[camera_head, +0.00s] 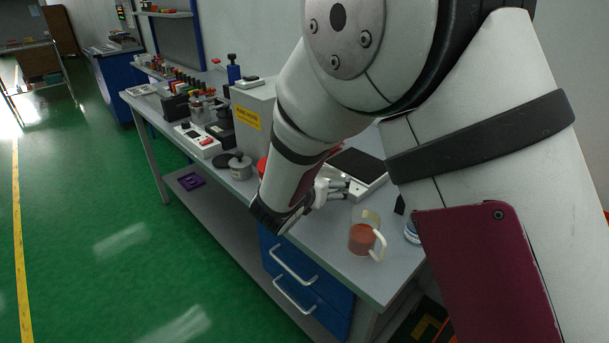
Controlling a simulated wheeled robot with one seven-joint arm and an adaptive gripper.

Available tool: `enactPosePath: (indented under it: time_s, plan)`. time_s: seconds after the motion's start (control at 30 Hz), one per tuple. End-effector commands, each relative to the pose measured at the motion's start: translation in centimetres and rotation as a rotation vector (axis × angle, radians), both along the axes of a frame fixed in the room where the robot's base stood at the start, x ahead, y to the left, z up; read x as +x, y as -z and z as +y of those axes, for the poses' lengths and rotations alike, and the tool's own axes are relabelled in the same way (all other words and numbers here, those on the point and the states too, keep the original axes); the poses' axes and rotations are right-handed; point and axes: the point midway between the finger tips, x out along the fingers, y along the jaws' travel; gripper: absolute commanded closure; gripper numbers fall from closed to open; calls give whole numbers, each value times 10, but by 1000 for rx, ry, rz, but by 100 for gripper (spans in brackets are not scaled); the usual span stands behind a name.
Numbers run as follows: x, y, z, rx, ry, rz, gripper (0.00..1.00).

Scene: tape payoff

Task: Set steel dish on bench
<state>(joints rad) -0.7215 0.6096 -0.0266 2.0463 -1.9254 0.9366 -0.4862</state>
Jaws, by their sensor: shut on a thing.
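My gripper (340,188) is low over the right part of the grey bench (310,232), left of the mug and in front of a flat device with a dark top. Its fingers point to the right. It is shut on a small grey metallic piece that looks like the steel dish, though fingers and wrist hide most of it. I cannot tell whether the dish touches the bench.
A clear mug with reddish contents (362,238) stands close to the right of my gripper. The dark-topped device (358,170) lies behind it. A grey lidded pot (240,166) and a white device (198,141) stand farther left. Bare bench lies in front.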

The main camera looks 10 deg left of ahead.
Motion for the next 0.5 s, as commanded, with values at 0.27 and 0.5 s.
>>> enactPosePath:
  time_s: [0.27, 0.5]
  plan:
    - [0, 26, 0, -2, 1, -1, 42]
    - [0, 57, -1, -2, 0, 1, 42]
